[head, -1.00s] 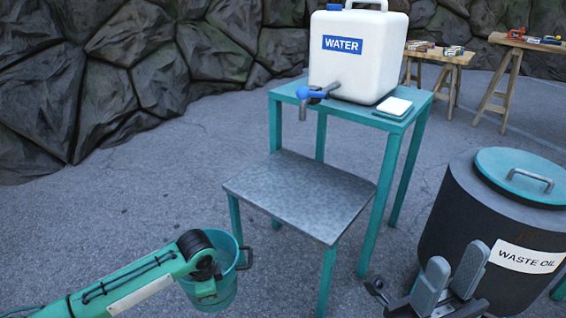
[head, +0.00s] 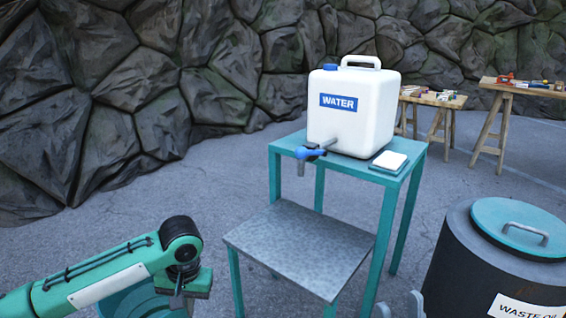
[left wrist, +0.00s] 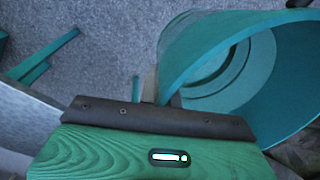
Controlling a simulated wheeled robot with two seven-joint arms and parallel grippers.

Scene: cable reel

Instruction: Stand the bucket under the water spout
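The teal bucket (head: 128,302) is at the lower left of the head view, mostly hidden behind my left arm and cut off by the frame. My left gripper (head: 178,298) is at its rim and appears shut on it. In the left wrist view the bucket (left wrist: 290,85) fills the right side, its open mouth and inside showing. The water container (head: 352,118) stands on a teal table, its blue-handled spout (head: 308,155) overhanging the lower grey metal platform (head: 300,245).
The platform top is bare. A white-topped block (head: 390,162) lies beside the container on the teal table (head: 412,170). A waste oil drum (head: 480,270) stands at the right. Trestle tables (head: 520,90) are at the back. Open ground lies between bucket and platform.

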